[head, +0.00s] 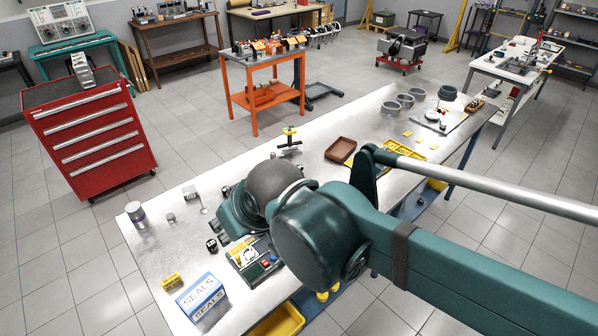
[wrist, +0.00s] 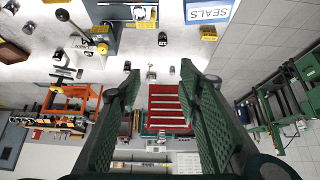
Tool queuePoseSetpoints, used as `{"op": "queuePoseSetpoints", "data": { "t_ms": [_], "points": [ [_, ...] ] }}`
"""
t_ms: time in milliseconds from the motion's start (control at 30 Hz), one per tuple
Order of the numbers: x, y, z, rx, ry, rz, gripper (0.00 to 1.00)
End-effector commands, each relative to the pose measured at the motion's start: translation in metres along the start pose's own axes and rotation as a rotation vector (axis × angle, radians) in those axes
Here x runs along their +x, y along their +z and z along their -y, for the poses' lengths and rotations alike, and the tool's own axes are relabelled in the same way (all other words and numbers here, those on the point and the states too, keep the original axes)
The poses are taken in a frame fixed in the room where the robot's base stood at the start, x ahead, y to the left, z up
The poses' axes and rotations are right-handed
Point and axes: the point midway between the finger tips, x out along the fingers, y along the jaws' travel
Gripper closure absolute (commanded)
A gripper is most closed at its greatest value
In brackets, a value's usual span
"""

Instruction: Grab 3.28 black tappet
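A small black piece (head: 211,245), possibly the black tappet, stands on the steel table left of my arm's end in the head view. A dark piece (wrist: 163,39) near the top middle of the wrist view may be the same one. No 3.28 marking is readable. My gripper (wrist: 158,70) is open, with nothing between its two green fingers; the dark piece lies beyond the fingertips, apart from them. In the head view my own arm covers much of the table's middle, and the fingers are not clearly visible there.
A red tool cabinet (head: 90,140) stands beyond.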

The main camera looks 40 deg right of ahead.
Motion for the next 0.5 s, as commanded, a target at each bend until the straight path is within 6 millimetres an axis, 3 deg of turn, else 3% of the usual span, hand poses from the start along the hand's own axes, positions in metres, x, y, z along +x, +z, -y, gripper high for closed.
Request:
{"op": "queuePoseSetpoints", "data": {
  "t_ms": [500],
  "points": [
    [0.0008,-0.0044,-0.0027,-0.013,0.005,0.006,0.6]
  ]
}}
